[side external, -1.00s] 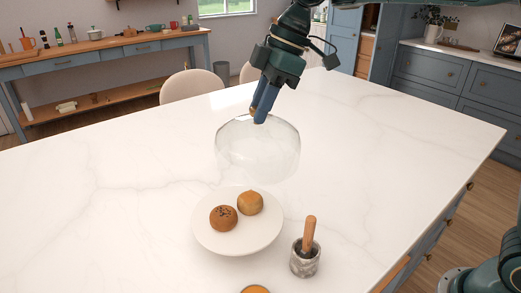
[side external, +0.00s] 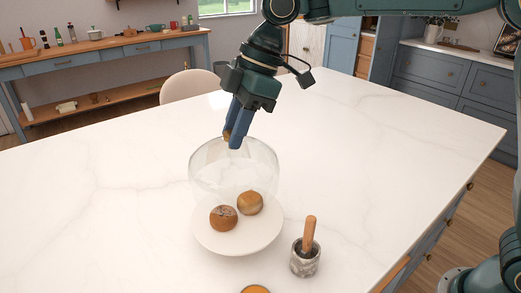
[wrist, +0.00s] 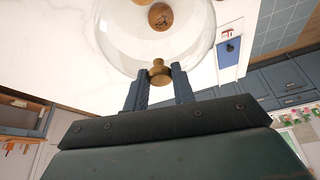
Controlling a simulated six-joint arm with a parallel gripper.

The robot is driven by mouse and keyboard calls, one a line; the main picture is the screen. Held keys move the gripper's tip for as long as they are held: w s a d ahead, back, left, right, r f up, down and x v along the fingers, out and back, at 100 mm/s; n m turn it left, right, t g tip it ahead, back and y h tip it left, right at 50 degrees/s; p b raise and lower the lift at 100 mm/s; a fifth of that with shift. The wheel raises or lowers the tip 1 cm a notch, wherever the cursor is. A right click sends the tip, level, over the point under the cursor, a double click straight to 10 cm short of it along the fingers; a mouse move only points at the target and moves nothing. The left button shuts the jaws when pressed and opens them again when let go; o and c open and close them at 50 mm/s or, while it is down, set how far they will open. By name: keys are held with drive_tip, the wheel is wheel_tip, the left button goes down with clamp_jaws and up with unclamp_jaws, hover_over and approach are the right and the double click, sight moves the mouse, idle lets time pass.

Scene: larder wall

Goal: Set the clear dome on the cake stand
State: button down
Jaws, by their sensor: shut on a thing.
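The clear dome (side external: 232,172) hangs below my gripper (side external: 233,138), which is shut on its brass-coloured knob. In the wrist view the knob (wrist: 160,73) sits between the fingertips, and the dome (wrist: 125,45) spreads beyond it. In the side view the dome overlaps the back of the stand and part of the buns. I cannot tell exactly how high its rim is above the plate.
A marble mortar (side external: 305,258) with a wooden-handled pestle (side external: 309,233) stands right of the stand. A golden round thing (side external: 256,289) is cut off at the bottom edge. The white marble counter (side external: 390,150) is otherwise largely clear. A chair (side external: 188,86) stands behind it.

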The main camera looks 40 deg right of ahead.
drive_tip(key=shift+f, duration=4.2)
drive_tip(key=c, duration=1.1)
unclamp_jaws()
drive_tip(key=shift+d+r, duration=0.1)
drive_tip(key=v, duration=1.3)
drive_tip(key=shift+d+r, duration=0.15)
drive_tip(key=shift+r, duration=0.1)
drive_tip(key=shift+s, duration=0.1)
